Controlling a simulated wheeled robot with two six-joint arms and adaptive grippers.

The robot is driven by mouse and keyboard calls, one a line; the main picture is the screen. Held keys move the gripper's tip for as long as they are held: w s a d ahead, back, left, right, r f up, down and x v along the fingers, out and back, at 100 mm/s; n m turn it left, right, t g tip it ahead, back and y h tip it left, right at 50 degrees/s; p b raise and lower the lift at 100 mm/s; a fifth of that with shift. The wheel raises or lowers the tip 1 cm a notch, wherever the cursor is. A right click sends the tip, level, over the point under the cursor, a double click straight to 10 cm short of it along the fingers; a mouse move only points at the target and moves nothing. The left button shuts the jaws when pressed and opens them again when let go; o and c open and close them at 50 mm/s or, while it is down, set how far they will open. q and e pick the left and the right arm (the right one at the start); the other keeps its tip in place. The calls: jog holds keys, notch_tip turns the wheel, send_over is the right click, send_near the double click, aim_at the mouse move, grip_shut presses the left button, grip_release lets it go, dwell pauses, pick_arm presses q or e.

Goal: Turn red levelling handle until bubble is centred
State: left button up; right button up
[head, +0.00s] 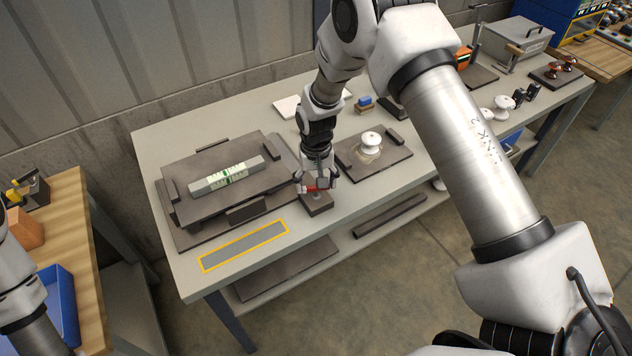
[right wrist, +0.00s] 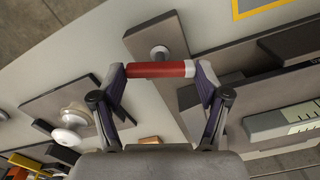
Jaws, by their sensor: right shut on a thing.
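The red levelling handle (right wrist: 160,69) is a short bar across my right gripper (right wrist: 162,72), whose two fingers are shut on its ends in the right wrist view. In the head view the gripper (head: 317,184) comes down from above on the handle, over a small dark block (head: 317,205). A pale spirit level (head: 228,176) with green vials lies on a dark raised plate (head: 255,150), left of the gripper; part of the level (right wrist: 285,122) shows in the wrist view. The bubble is too small to read. Only a link of my left arm shows; its gripper is out of view.
A white insulator (head: 371,139) stands on a dark board (head: 395,158) right of the gripper. A yellow-framed grey strip (head: 244,246) lies near the grey table's front edge. A blue bin (head: 60,300) is on the wooden bench at left.

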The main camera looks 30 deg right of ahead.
jog(key=m, duration=0.5)
jog(key=shift+s+f, duration=0.1)
jog(key=shift+m, duration=0.4)
jog(key=o, duration=1.2)
jog(key=shift+c, duration=0.2)
jog(key=shift+r, duration=0.4)
notch_tip(320, 180, up, 11)
jog(key=shift+r, duration=0.15)
